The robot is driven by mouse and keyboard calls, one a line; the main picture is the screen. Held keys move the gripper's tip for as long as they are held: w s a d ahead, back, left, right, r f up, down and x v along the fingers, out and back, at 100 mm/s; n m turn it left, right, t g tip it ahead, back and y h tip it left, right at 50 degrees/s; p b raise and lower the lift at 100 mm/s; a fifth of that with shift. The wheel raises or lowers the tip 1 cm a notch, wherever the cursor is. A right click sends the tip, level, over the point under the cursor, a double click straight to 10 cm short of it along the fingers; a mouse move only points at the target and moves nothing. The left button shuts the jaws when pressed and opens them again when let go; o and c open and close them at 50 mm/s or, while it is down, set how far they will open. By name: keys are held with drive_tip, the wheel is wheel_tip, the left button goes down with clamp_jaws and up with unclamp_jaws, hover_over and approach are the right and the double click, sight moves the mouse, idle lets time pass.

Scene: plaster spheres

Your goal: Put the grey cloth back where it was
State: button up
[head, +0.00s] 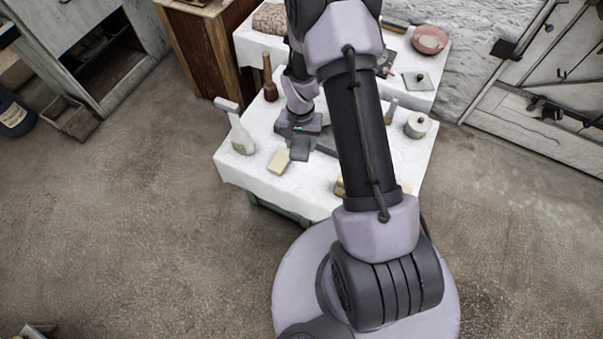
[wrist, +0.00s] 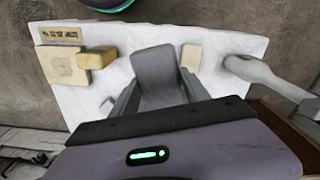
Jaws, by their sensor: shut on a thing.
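The grey cloth (wrist: 158,72) is a flat dark grey piece between the two fingers of my gripper (wrist: 160,98) in the wrist view. My gripper is shut on it. In the head view my gripper (head: 300,130) is over the left part of the white-covered table (head: 238,165), with the cloth (head: 300,152) showing below it. The cloth's far end points toward the table's front edge. I cannot tell whether its underside touches the table. My arm hides part of the table's middle and right.
A pale block (head: 279,162) lies close left of the cloth. A white lidded pot (head: 417,125) is right. A yellow block (wrist: 97,57) and square tile (wrist: 62,68) show in the wrist view.

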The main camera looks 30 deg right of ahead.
sight(312, 178)
drive_tip(key=d+f+m+b, duration=0.1)
drive_tip(key=f, duration=0.6)
drive_tip(key=s+d+f+m+b, duration=0.1)
drive_tip(key=f, duration=0.6)
drive_tip(key=s+d+f+m+b, duration=0.1)
drive_tip(key=f+b, duration=0.1)
drive_tip(key=f, duration=0.5)
drive_tip(key=shift+d, duration=0.35)
drive_tip(key=shift+r, duration=0.15)
drive_tip(key=o, duration=1.2)
